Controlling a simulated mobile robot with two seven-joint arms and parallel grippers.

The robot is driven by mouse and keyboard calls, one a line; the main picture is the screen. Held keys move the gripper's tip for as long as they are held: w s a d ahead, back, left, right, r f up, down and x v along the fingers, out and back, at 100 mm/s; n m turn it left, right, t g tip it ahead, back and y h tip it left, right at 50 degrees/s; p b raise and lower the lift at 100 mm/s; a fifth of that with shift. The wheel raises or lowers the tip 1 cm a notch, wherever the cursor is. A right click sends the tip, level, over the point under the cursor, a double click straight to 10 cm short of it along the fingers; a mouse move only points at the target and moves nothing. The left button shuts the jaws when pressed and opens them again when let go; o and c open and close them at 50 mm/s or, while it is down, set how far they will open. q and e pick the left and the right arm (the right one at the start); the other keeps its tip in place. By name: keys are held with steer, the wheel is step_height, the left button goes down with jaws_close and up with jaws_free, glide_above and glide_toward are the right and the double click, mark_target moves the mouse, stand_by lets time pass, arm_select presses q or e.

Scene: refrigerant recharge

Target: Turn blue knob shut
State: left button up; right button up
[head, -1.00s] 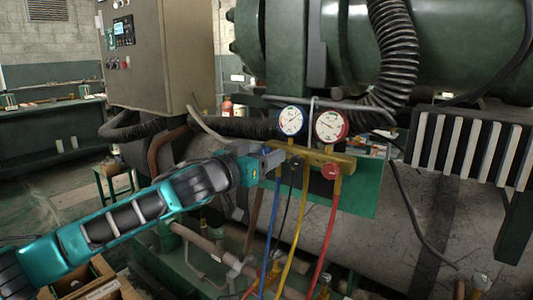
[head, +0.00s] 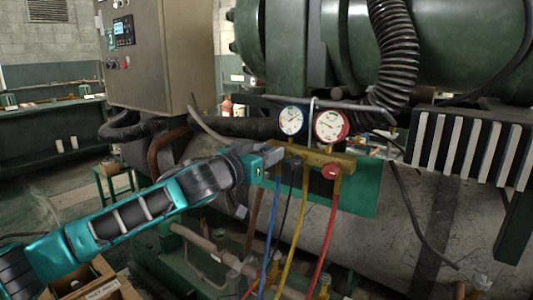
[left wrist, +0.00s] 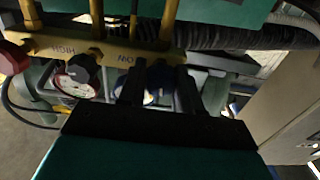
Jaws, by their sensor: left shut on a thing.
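The yellow manifold (head: 318,156) carries a blue-rimmed gauge (head: 291,121), a red-rimmed gauge (head: 331,125), a black knob (head: 292,172) and a red knob (head: 331,170). My left gripper (head: 274,156) is at the manifold's left end and covers the blue knob in the head view. In the left wrist view, the dark blue knob (left wrist: 158,78) sits between the two black fingers, beside the "LOW" lettering. The left gripper (left wrist: 158,88) is shut on it. The black knob also shows in the left wrist view (left wrist: 83,68). My right gripper is out of view.
Blue, black, yellow and red hoses hang below the manifold, including the red hose (head: 325,235). A green panel (head: 360,195) is behind it. A black corrugated hose (head: 397,60) and a grey control cabinet (head: 160,55) stand nearby.

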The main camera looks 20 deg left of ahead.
arm_select(q)
steer(key=shift+p, duration=0.3)
steer(key=shift+c, duration=0.3)
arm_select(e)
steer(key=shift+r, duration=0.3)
